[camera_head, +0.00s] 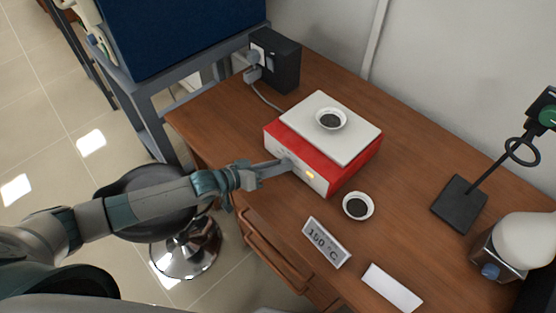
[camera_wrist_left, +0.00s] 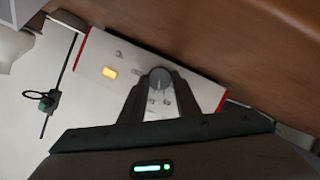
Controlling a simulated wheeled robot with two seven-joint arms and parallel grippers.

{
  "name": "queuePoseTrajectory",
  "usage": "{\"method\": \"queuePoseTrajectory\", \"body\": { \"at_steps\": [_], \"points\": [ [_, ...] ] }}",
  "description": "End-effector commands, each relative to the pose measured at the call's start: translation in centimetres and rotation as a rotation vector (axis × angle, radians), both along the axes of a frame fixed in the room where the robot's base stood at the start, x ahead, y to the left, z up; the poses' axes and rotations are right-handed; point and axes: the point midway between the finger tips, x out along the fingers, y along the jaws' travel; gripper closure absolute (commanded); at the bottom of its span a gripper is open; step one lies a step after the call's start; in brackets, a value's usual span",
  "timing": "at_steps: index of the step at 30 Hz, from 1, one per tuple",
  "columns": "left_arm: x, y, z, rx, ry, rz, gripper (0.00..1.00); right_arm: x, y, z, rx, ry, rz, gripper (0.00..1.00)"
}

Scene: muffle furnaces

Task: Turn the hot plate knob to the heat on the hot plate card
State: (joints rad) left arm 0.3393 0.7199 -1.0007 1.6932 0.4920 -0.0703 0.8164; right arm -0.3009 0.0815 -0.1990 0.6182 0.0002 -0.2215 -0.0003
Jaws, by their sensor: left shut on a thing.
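The hot plate (camera_head: 365,161) is a red box with a white top plate, and it stands on the wooden desk. My left gripper (camera_head: 285,163) reaches the panel from the left and is shut on the knob. In the left wrist view its two fingers (camera_wrist_left: 158,92) sit on either side of the knob. The knob's pointer setting is too small to read. The hot plate card (camera_head: 327,242), reading 150 °C, stands on the desk in front. My right gripper is not in view.
A small dish (camera_head: 331,118) with dark contents sits on the plate, and a similar dish (camera_head: 358,206) sits on the desk. A blank white card (camera_head: 392,288), a black stand (camera_head: 460,203) and a dark power box (camera_head: 275,60) are nearby. A stool (camera_head: 184,238) is below my left arm.

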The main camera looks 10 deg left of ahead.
Motion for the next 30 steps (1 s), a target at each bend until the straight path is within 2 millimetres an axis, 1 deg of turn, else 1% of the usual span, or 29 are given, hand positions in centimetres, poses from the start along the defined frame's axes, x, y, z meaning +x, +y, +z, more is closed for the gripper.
{"method": "queuePoseTrajectory", "body": {
  "at_steps": [1,3,12,21,30],
  "points": [
    [-0.2,-0.1,0.6,0.033,-0.019,0.002,0.93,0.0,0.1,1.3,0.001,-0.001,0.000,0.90],
    [-0.2,-0.1,0.6,0.088,-0.055,0.002,0.93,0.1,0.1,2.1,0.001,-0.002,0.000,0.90],
    [-0.4,-0.4,0.5,0.327,-0.213,0.003,0.93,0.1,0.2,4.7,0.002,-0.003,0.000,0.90],
    [-0.5,-0.7,0.2,0.565,-0.371,0.002,0.93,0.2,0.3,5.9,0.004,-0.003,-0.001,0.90],
    [-0.6,-0.8,0.0,0.773,-0.510,0.002,0.93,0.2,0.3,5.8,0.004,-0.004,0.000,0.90]
  ]
}}
